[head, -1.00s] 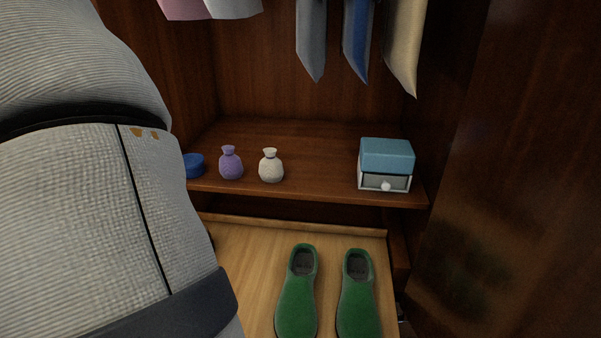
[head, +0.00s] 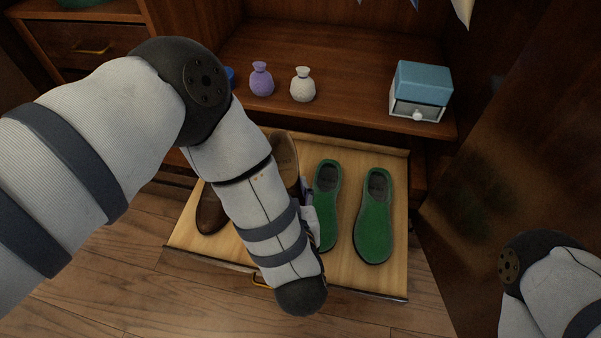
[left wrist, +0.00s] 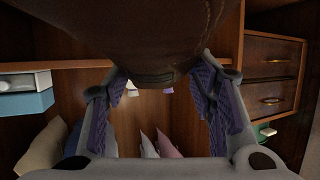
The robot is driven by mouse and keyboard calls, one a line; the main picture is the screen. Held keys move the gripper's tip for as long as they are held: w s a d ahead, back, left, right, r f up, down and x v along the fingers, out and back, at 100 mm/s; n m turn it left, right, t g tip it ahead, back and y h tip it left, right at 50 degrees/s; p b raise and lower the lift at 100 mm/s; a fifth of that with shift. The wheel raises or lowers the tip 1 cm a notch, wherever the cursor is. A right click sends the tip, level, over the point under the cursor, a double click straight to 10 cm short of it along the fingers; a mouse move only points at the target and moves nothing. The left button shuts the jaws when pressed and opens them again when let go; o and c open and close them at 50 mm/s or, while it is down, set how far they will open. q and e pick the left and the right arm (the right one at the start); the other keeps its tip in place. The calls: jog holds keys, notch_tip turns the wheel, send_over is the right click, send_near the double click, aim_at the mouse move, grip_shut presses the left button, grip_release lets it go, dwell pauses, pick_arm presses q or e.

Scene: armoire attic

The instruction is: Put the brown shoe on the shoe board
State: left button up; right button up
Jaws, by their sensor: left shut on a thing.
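The wooden shoe board (head: 345,270) is pulled out low in the armoire. One brown shoe (head: 210,215) shows at its left, partly behind my left arm. Another brown shoe (head: 285,155) shows between my arm and the green shoes, mostly hidden by the arm. In the left wrist view, a brown shoe (left wrist: 150,40) fills the top of the picture between the fingers of my left gripper (left wrist: 160,88), which is shut on it. In the head view the gripper is mostly hidden behind the forearm. I cannot tell whether the held shoe touches the board. My right gripper is out of view.
A pair of green shoes (head: 375,220) stands on the board's right side, close to my left gripper. The shelf above holds a purple pouch (head: 261,80), a white pouch (head: 303,85) and a blue-lidded box (head: 420,90). A dark door stands at the right.

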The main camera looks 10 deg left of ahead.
pick_arm(q)
jog(key=d+f+m+h+p, duration=0.1)
jog(key=m+h, duration=0.1)
jog(key=d+f+m+h, duration=0.1)
jog(key=f+h, duration=0.1)
jog(key=shift+w+d+f+m+t+p, duration=0.1)
jog(key=shift+w+d+m+t+p, duration=0.1)
jog(key=shift+m+t+p, duration=0.2)
jog(key=shift+h, duration=0.4)
jog(key=w+a+f+b, duration=0.2)
jog(key=w+a+f, duration=0.1)
jog(key=f, duration=0.1)
jog(key=w+a+f+b, duration=0.3)
jog(key=f, duration=0.2)
jog(key=w+a+f+b, duration=0.3)
jog(key=a+f, duration=0.1)
jog(key=shift+w+f, duration=0.2)
jog(key=shift+f, duration=0.15)
jog(key=shift+r, duration=0.15)
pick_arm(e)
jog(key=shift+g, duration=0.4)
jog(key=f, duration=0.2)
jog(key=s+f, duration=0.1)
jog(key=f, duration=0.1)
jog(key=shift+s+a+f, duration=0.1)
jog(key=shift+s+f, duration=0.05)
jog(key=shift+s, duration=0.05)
pick_arm(q)
jog(key=o, duration=1.5)
